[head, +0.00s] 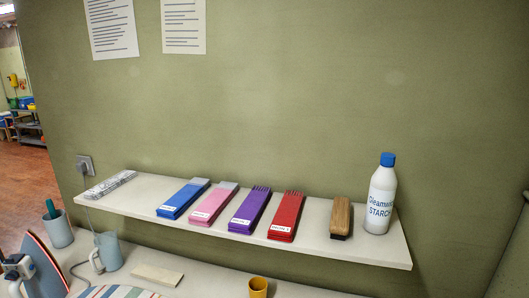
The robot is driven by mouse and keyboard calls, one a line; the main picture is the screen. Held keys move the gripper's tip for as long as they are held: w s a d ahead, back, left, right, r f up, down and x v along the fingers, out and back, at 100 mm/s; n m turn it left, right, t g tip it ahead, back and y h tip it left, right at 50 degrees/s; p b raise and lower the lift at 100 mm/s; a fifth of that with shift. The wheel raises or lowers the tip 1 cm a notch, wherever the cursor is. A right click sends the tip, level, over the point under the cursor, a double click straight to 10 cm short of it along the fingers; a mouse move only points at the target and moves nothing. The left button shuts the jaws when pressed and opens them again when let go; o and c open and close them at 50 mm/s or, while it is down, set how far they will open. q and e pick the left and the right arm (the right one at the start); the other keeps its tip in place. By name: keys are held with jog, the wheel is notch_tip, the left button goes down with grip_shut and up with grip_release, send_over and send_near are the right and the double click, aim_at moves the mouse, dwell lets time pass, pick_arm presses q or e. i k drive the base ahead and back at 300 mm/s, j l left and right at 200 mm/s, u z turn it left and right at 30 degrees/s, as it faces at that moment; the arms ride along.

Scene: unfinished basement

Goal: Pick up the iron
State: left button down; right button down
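What looks like the iron (42,266) stands on its heel at the lower left corner of the head view. A thin cord runs down from the wall socket (85,165) toward the worktop near the iron. I cannot make out either of my grippers in this view.
A white wall shelf (140,205) overhangs the worktop. It carries colored packs (183,198), a wooden brush (340,217) and a starch bottle (381,195). A grey-blue mug (109,251), a cup (57,230), a pale block (157,274) and a yellow cup (258,287) stand below.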

aim_at(47, 279)
jog(key=j+u, duration=0.1)
jog(key=u, duration=0.4)
jog(key=j+u, duration=0.1)
jog(key=u, duration=0.35)
jog(key=j+u, duration=0.1)
jog(key=u, duration=0.4)
